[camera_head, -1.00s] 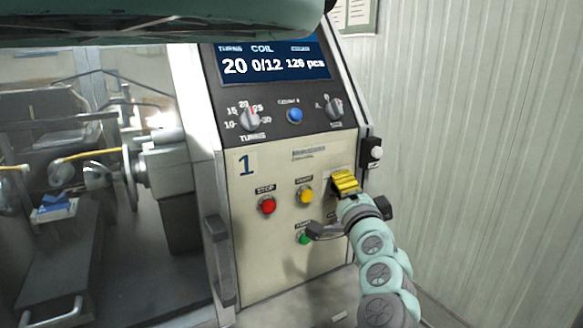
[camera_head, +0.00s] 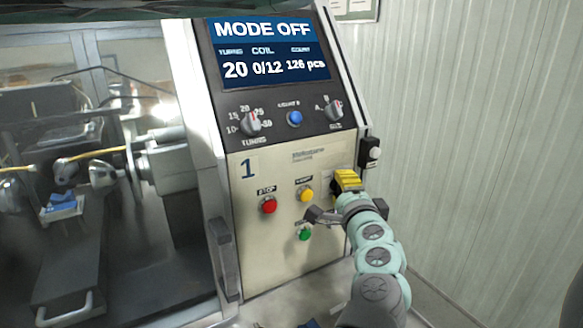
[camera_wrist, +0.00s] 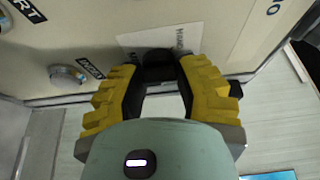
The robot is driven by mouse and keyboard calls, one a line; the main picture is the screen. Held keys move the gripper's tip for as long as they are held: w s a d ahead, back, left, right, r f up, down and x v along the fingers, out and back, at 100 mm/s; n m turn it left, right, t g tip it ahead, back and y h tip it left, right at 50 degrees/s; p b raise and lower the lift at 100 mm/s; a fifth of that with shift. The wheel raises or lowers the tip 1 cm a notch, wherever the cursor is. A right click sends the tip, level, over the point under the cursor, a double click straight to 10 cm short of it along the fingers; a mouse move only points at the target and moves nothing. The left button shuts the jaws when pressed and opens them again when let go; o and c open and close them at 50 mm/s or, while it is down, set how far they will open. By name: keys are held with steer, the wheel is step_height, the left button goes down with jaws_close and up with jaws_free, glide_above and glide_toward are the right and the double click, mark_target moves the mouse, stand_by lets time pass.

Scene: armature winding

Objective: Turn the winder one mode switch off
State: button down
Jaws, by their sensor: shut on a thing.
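The winder one panel (camera_head: 278,220), marked with a large 1, stands in front of me. Its screen (camera_head: 265,52) reads MODE OFF across the top. My gripper (camera_head: 347,180) is at the right side of the panel, its yellow fingers up against the face. In the wrist view my gripper (camera_wrist: 160,68) is shut on a black switch (camera_wrist: 157,56) set on a white label plate (camera_wrist: 130,40). I take this to be the mode switch. The fingers hide most of it, so its exact pointing direction cannot be read.
A red button (camera_head: 269,205), a yellow button (camera_head: 306,195) and a green button (camera_head: 304,235) are left of my gripper. Above are a turns knob (camera_head: 250,124), a blue button (camera_head: 294,117) and another knob (camera_head: 334,110). A ribbed wall (camera_head: 470,130) stands right.

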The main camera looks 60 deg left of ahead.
steer(key=c, duration=0.6)
jaws_free()
steer(key=shift+v, duration=3.75)
